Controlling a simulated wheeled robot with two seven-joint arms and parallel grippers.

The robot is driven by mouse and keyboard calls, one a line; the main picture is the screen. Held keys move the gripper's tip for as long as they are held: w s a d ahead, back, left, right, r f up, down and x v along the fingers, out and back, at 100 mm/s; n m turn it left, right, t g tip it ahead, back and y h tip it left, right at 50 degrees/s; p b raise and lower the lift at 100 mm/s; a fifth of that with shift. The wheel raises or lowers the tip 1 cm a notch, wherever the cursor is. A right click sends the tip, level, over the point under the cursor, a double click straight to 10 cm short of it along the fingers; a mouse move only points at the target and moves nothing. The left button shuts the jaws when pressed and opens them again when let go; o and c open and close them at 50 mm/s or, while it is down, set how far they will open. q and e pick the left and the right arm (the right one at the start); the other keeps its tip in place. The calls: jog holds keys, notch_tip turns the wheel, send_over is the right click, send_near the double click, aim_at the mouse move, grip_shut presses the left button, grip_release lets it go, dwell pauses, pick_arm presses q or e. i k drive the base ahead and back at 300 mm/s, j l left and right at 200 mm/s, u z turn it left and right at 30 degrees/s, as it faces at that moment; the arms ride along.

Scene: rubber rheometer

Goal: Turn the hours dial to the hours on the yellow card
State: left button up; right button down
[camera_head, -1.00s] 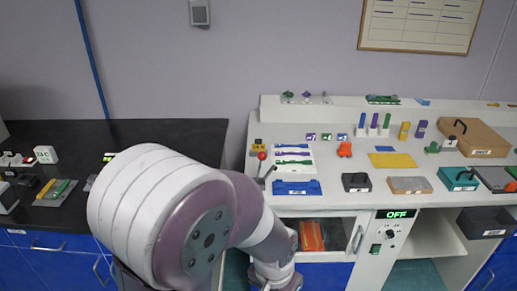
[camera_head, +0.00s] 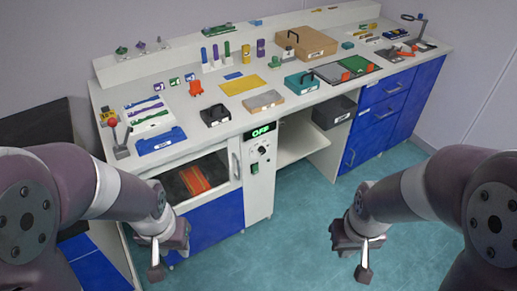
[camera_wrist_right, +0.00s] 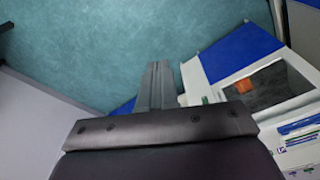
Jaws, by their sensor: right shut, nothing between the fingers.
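A white panel (camera_head: 260,188) on the front of the bench carries a lit green OFF display (camera_head: 261,130) with a small dark knob (camera_head: 262,150) below it. The knob's markings are too small to read. A plain yellow sheet (camera_head: 243,85) lies on the bench top; I see no readable writing on it. My left gripper (camera_head: 157,272) hangs low in front of the bench, left of the panel; its jaws are too small to judge. My right gripper (camera_head: 363,273) hangs over the floor, right of the panel. In the right wrist view its fingers (camera_wrist_right: 157,84) are together and empty.
An open-fronted compartment (camera_head: 195,180) with an orange item is left of the panel. Blue drawers (camera_head: 388,110) stand to the right. Trays, blocks and tools fill the bench top (camera_head: 180,105). The teal floor (camera_head: 300,225) between my grippers is clear.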

aim_at(262, 150)
jog(key=i+j, duration=0.1)
jog(key=i, duration=0.4)
jog(key=i+z, duration=0.15)
jog(key=i, duration=0.35)
